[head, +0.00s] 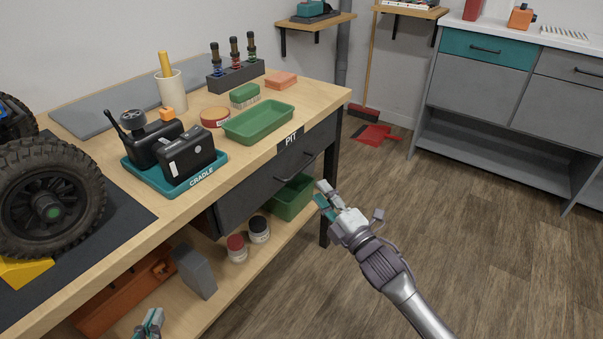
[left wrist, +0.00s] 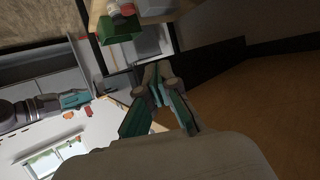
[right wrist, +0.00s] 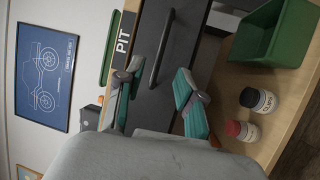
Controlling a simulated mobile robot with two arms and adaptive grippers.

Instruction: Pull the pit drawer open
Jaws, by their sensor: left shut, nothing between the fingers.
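The pit drawer (head: 262,192) is a dark grey front under the bench top, below the PIT label (head: 291,140); it looks shut. Its black bar handle (head: 296,168) also shows in the right wrist view (right wrist: 161,48). My right gripper (head: 323,194) is in front of the drawer's right part, near the handle. In the right wrist view its teal fingers (right wrist: 158,84) are spread, with the handle between them in the picture; I see no contact. My left gripper (head: 150,322) is low at the bottom edge of the head view, shut and empty; its fingertips show in the left wrist view (left wrist: 155,75).
A green bin (head: 290,200) and two jars (head: 259,228) stand on the lower shelf below the drawer. The bench top holds a green tray (head: 258,122) and a teal cradle (head: 200,175). The floor (head: 470,230) right of the bench is clear.

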